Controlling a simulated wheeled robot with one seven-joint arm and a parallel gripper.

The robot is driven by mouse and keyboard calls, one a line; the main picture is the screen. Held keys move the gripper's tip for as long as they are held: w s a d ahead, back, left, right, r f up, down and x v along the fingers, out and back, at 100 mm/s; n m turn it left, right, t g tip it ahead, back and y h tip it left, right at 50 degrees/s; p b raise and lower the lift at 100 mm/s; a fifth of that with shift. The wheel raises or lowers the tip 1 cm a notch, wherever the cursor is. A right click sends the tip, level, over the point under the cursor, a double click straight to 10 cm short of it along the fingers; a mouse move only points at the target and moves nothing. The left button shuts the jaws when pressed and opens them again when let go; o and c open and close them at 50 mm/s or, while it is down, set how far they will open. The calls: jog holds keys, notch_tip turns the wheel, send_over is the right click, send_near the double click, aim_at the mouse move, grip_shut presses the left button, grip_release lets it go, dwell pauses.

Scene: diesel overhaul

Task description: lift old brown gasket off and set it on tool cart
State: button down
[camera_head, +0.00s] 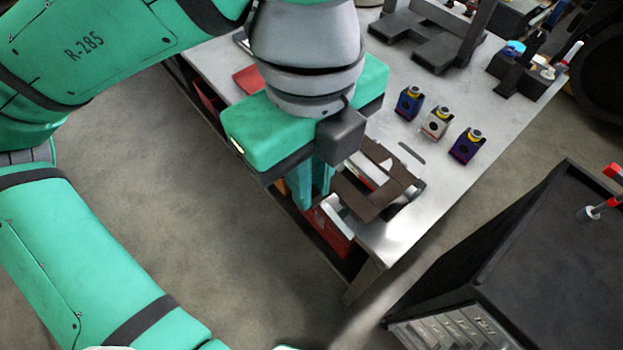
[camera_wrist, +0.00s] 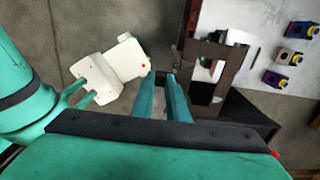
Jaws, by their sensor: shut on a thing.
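The old brown gasket (camera_head: 358,198) is a flat dark brown frame with openings, seen over the near corner of the workbench in the head view. It also shows right of the fingers in the wrist view (camera_wrist: 190,70). My gripper (camera_head: 311,200) points down at the gasket's left side, its two teal fingers close together and shut on the gasket. The exact grip point is hard to make out in the wrist view (camera_wrist: 162,74). Pale metal parts show through and beside the gasket; the gap beneath it cannot be judged. The black tool cart (camera_head: 545,240) stands at the lower right.
Three small colored blocks, blue (camera_head: 408,103), white (camera_head: 436,122) and purple (camera_head: 466,147), stand on the grey workbench (camera_head: 410,225). Dark fixtures (camera_head: 430,40) stand at its back. A red-tipped tool (camera_head: 600,208) is at the cart's right side. Open floor separates bench and cart.

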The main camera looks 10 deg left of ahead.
jog(key=shift+r, duration=0.3)
jog(key=shift+r, duration=1.45)
jog(key=shift+w, duration=0.1)
